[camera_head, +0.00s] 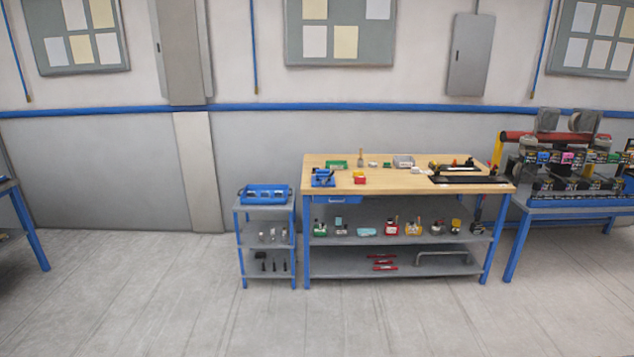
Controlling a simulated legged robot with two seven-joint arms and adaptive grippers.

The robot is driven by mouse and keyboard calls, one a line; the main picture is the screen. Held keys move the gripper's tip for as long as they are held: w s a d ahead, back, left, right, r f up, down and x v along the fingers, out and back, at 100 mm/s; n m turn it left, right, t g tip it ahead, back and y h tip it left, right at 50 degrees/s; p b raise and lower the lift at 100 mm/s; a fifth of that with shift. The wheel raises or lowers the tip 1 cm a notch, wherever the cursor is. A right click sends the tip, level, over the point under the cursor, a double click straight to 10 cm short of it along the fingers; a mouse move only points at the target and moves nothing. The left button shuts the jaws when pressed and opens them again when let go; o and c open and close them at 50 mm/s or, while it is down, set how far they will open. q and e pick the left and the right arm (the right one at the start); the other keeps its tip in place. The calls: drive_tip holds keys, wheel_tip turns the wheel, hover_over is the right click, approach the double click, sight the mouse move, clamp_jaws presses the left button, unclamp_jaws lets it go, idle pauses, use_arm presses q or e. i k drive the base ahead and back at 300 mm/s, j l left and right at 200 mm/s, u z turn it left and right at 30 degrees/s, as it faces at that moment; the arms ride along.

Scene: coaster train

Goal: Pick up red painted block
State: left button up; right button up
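A small red item (360,180) with a yellow top sits on the wooden top of the workbench (400,185), left of its middle. It is too small to tell whether it is the red painted block. More red items (391,229) stand on the bench's middle shelf, and thin red pieces (383,262) lie on its lower shelf. The bench is some distance away across the floor. Neither of my grippers is in view.
A small blue-legged shelf stand (264,206) with a blue tray (263,194) stands left of the bench. A loaded blue table (570,206) stands at the right. A blue table leg (30,230) shows at the left edge. The grey floor (300,325) in front is clear.

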sight(358, 180)
drive_tip(key=i+z, duration=0.1)
drive_tip(key=i, duration=0.4)
drive_tip(key=i+j+z, duration=0.15)
drive_tip(key=i, duration=0.4)
drive_tip(key=i+j+z, duration=0.1)
drive_tip(key=i, duration=0.4)
drive_tip(key=i+j+z, duration=0.1)
drive_tip(key=i, duration=0.4)
drive_tip(key=i+j+z, duration=0.1)
drive_tip(key=i+j, duration=0.25)
drive_tip(key=i, duration=0.15)
drive_tip(key=i+z, duration=0.15)
drive_tip(key=z, duration=0.2)
drive_tip(key=i+z, duration=0.1)
drive_tip(key=z, duration=0.2)
